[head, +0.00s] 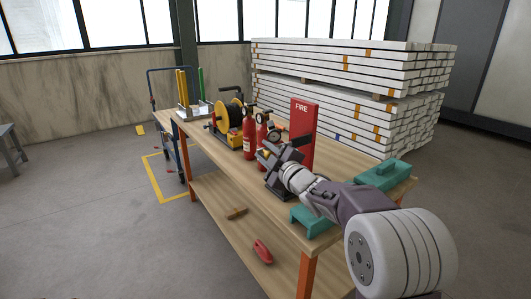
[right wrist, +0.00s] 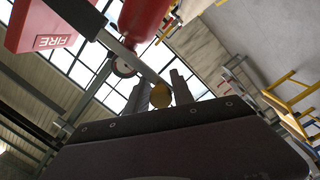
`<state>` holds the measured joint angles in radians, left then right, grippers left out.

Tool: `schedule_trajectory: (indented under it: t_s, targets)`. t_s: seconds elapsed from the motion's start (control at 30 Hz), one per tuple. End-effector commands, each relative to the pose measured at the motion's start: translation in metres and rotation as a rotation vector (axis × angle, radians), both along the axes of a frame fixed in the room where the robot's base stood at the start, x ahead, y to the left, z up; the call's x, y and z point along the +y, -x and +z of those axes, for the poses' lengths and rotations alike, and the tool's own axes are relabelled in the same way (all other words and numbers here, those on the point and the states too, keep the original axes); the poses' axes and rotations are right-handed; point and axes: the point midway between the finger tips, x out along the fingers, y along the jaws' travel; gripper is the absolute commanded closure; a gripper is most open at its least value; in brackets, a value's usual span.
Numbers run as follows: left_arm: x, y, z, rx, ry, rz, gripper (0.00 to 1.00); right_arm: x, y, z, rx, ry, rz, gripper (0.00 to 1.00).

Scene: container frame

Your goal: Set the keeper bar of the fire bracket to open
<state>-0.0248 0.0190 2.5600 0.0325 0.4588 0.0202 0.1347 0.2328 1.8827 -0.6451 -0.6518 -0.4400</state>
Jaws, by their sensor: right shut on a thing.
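The fire bracket is a red upright panel marked FIRE (head: 304,128) on the workbench; its corner shows upside down in the right wrist view (right wrist: 45,30). A red extinguisher (head: 262,128) stands just left of the panel, partly hidden by my arm. In the right wrist view a grey keeper bar (right wrist: 142,65) slants down from the upper left to a yellow knob (right wrist: 160,96). My right gripper (head: 263,152) is shut on that knob, with one dark finger on each side in the wrist view (right wrist: 161,92). My left gripper is out of view.
Another red extinguisher (head: 249,138) and a yellow-and-black reel (head: 229,122) stand farther left on the workbench (head: 210,143). Teal blocks (head: 383,174) lie near my right arm. A red item (head: 262,251) is on the lower shelf. Stacked white beams (head: 345,95) stand behind.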

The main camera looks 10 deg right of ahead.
Motion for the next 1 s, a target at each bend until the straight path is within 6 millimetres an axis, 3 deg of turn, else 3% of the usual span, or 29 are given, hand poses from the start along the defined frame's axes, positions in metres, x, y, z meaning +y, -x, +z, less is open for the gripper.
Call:
schedule_trajectory:
  t_s: [0.53, 0.57, 0.6, 1.0]
  targets:
    - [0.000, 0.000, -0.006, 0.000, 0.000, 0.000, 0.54, -0.003, 0.007, -0.007, 0.016, -0.004, -0.002, 1.00]
    - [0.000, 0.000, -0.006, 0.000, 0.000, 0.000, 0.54, -0.004, 0.007, -0.007, 0.016, -0.004, -0.002, 0.65]
    - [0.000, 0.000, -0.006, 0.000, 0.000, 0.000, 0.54, -0.004, 0.007, -0.007, 0.016, -0.003, -0.002, 0.54]
    - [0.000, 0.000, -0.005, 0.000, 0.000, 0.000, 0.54, -0.005, 0.013, -0.002, 0.005, -0.001, -0.002, 0.54]
